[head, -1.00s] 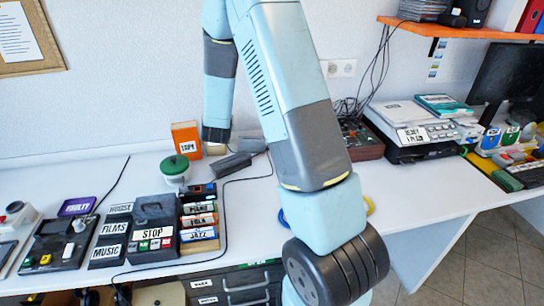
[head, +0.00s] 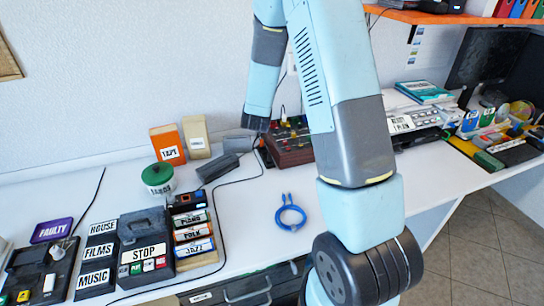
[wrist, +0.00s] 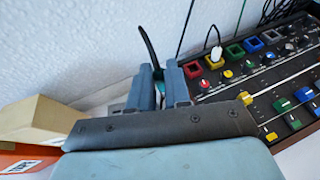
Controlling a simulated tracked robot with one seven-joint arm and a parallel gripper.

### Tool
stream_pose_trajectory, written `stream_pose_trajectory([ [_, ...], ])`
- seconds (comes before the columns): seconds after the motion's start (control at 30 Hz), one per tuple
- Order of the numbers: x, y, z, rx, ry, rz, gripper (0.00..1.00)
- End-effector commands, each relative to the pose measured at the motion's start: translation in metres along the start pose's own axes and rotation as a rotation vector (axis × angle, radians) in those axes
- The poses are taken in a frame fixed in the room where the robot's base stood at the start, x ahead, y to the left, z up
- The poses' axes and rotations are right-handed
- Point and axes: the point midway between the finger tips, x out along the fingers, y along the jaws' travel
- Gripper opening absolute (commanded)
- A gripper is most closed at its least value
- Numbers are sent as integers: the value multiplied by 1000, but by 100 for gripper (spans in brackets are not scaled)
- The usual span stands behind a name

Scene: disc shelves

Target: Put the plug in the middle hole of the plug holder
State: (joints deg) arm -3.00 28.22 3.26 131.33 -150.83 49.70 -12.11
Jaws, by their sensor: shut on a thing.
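My gripper (wrist: 160,86) shows in the wrist view as two blue-grey fingers close together near the back wall. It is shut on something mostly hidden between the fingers. A black cable (wrist: 147,45) rises from behind them, so this appears to be the plug, but its shape cannot be made out. I cannot clearly pick out the plug holder. A mixer-like panel (wrist: 270,75) with a row of coloured square sockets lies right of my gripper, also in the head view (head: 292,150). A white plug (wrist: 216,54) stands at that row.
An orange tape box (head: 168,145) and a cream box (head: 195,136) stand by the wall, left of my gripper. Dark grey blocks (head: 218,167) lie in front. A coiled blue cable (head: 290,215) lies on the white desk, with clear surface around it.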

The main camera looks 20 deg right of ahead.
Motion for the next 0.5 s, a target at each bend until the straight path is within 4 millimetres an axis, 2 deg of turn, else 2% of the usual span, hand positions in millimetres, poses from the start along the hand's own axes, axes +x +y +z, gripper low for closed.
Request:
stream_pose_trajectory([
  [0.33, 0, -1, 0, 2, 0, -4, 0],
  [0.5, -1, -9, -1, 30, 0, -74, 0],
])
